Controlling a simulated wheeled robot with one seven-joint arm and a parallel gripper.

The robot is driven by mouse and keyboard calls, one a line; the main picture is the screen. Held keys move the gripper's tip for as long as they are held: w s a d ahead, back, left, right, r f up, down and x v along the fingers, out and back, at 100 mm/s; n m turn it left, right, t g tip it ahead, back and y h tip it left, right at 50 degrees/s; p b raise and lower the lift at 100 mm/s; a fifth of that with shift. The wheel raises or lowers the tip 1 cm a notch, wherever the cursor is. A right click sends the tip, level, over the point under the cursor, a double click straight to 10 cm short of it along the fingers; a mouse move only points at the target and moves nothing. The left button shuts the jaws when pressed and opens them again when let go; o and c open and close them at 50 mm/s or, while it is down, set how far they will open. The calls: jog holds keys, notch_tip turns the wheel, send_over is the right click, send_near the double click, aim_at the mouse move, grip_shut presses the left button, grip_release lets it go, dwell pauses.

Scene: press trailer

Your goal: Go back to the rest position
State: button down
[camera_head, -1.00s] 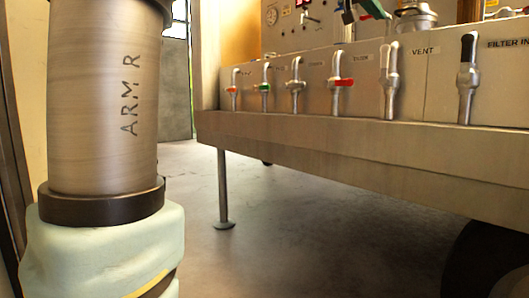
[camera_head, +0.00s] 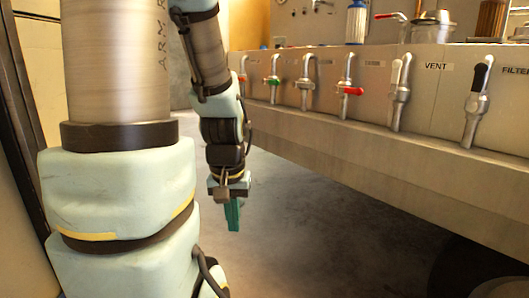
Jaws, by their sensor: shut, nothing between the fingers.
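My gripper (camera_head: 233,217) hangs at the end of my arm, left of centre, with its green fingers pointing down. The fingers are together and hold nothing. It is above the floor, in front of the left end of the trailer's metal panel and apart from it, as far as this view shows. My large upper arm link with the lettering fills the left side of the view. No rest position is marked in view.
The trailer's panel (camera_head: 430,92) runs from the centre to the right, with several lever valves, including a red-handled one (camera_head: 350,90) and a black-handled one (camera_head: 480,77). A metal beam (camera_head: 400,150) runs below. Open floor (camera_head: 330,225) lies beneath. A wall stands close at far left.

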notch_tip(320, 180, up, 38)
jog(key=p, duration=3.6)
jog(key=shift+w+p, duration=0.2)
jog(key=shift+p, duration=0.2)
jog(key=shift+d+r, duration=0.1)
jog(key=shift+d, duration=0.05)
